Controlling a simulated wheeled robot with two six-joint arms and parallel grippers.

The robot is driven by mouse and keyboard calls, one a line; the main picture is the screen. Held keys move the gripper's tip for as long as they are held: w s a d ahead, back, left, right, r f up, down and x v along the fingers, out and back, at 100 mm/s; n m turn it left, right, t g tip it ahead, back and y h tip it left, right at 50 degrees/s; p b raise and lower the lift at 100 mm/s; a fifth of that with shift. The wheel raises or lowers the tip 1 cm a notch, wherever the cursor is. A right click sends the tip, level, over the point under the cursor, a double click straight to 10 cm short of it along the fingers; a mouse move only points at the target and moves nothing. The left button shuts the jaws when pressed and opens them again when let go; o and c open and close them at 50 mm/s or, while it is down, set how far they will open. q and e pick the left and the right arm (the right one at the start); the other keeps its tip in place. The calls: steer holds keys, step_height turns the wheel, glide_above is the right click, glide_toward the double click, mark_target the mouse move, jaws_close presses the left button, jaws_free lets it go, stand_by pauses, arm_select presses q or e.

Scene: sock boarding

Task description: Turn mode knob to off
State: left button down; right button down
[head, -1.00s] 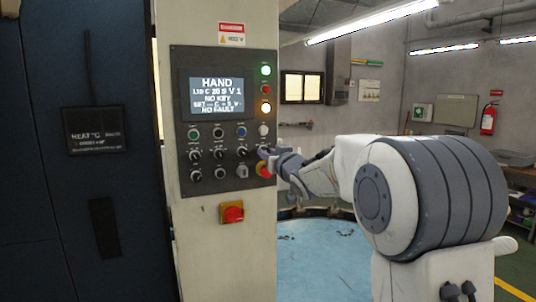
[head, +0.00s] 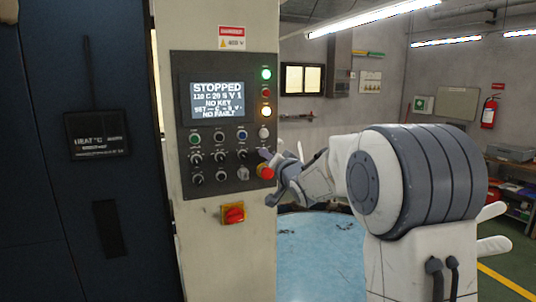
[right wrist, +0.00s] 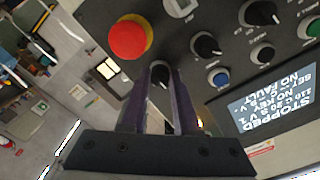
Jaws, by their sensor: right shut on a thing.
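The control panel (head: 182,120) is on a pale column. My right gripper (head: 266,154) reaches its right edge. In the right wrist view its two fingers (right wrist: 160,88) are shut on a small black knob with a pale pointer, the mode knob (right wrist: 160,73), at the end of a knob row. In the head view the fingers hide this knob. The panel display (head: 217,97) reads STOPPED, with NO KEY and NO FAULT below. The knob's label cannot be read. My left gripper is not in view.
A red emergency button (right wrist: 130,37) on a yellow ring sits close beside the gripped knob. Other black knobs (right wrist: 207,45) and a blue button (right wrist: 218,79) are nearby. A red and yellow switch (head: 233,214) is below the panel. A round blue surface (head: 315,255) lies right of the column.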

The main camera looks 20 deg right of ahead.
steer(key=shift+m, duration=0.5)
steer(key=c, duration=0.7)
jaws_free()
steer(key=shift+o, duration=0.2)
steer(key=shift+s, duration=0.15)
steer(key=s+b, duration=0.3)
steer(key=s, duration=0.7)
steer(key=shift+d, duration=0.2)
steer(key=shift+s, duration=0.1)
